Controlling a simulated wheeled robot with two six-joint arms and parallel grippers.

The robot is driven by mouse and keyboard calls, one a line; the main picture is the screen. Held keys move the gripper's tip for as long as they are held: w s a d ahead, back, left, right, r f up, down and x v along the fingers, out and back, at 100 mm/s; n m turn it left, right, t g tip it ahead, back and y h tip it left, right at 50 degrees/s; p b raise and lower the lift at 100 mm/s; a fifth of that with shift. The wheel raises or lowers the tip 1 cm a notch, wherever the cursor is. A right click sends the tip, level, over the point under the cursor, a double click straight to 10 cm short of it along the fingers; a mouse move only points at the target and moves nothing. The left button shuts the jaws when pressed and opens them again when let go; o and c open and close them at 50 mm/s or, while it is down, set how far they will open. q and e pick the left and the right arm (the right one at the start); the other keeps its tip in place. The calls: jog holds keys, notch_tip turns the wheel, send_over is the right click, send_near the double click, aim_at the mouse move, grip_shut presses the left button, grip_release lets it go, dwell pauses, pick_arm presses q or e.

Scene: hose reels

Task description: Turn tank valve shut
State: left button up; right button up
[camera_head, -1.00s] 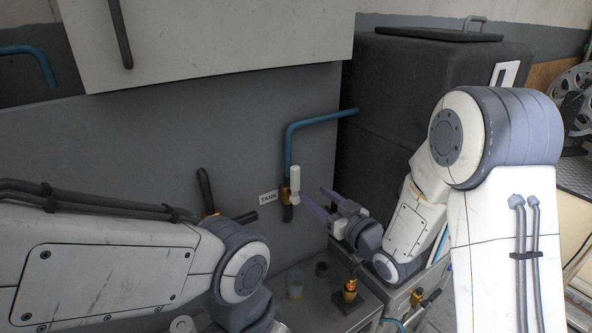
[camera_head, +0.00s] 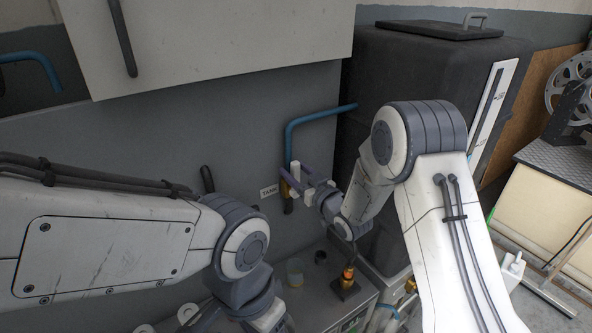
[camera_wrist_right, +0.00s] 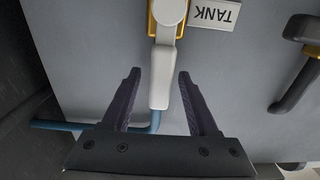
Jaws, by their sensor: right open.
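The tank valve is on the grey panel beside the white TANK label (camera_head: 269,191), under a blue pipe. Its white lever (camera_head: 295,167) points up in the head view. In the right wrist view, which is upside down, the lever (camera_wrist_right: 160,80) hangs down from the yellow valve body (camera_wrist_right: 182,30). My right gripper (camera_head: 297,176) is open at the lever; in the wrist view its dark fingers (camera_wrist_right: 158,74) stand on either side of the lever's free end, with gaps visible. My left arm comes in from the left, and its gripper is out of view.
Another valve with a black handle (camera_head: 207,179) is on the panel left of the label; it shows in the wrist view too (camera_wrist_right: 300,80). A dark tank (camera_head: 420,80) stands at the right.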

jog(key=shift+c, duration=0.3)
grip_shut()
dwell(1.1)
